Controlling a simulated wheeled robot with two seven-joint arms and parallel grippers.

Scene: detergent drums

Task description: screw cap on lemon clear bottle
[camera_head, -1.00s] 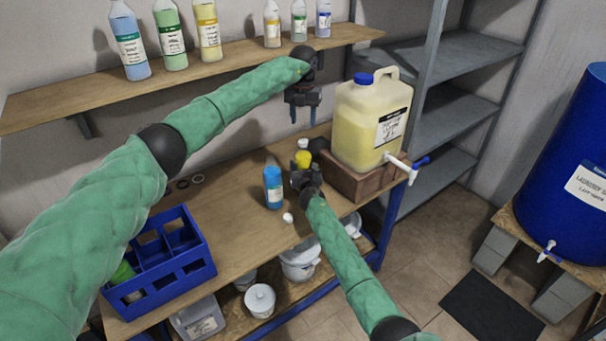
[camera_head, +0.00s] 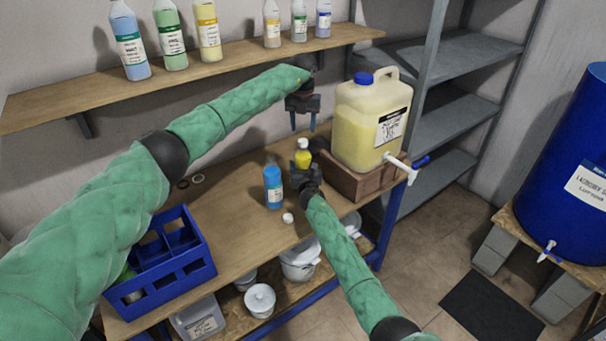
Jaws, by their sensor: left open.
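The small yellow bottle (camera_head: 303,158), which looks like the lemon one, stands upright near the wooden block. Its top looks white; whether this is a cap or a bare neck is too small to tell. My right gripper (camera_head: 301,172) is at the bottle's lower part and appears shut on it; its fingertips are mostly hidden. My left gripper (camera_head: 303,122) is open, fingers down, just above the bottle's top and apart from it. A small white cap (camera_head: 288,218) lies on the table near the front edge, beside a blue bottle (camera_head: 273,188).
A large yellow jug (camera_head: 368,125) with a tap sits on a wooden block (camera_head: 350,186) right of the bottle. A blue crate (camera_head: 195,272) stands at the table's left. The wall shelf (camera_head: 95,94) with bottles is above. Dark rings (camera_head: 197,179) lie on the table.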

